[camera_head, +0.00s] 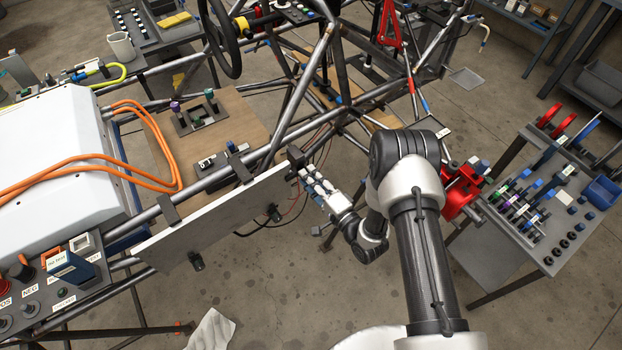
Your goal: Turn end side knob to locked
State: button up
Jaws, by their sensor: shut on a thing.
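A pale flat panel (215,225) hangs along the chassis tube at centre left. A dark fitting, which looks like the end side knob (296,158), sits at the panel's right end, partly covered by my gripper. My gripper (306,172) reaches it from the lower right and is shut on it. The fingers are small in this view, and the knob's turn angle and any locked marking cannot be read. Two other black knobs stick out from the panel's near face, one toward its right (273,213) and one lower left (196,262).
Chassis tubes (300,95) rise just behind my gripper. Thin red and black wires (297,205) hang beside it. A white case (60,150) with orange cables lies at left. A tool table (545,245) and a red vise (460,190) stand at right. The floor below is mostly clear.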

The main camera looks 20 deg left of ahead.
dwell(0.4)
jog(key=o, duration=1.1)
jog(key=shift+c, duration=0.2)
jog(key=v, duration=1.2)
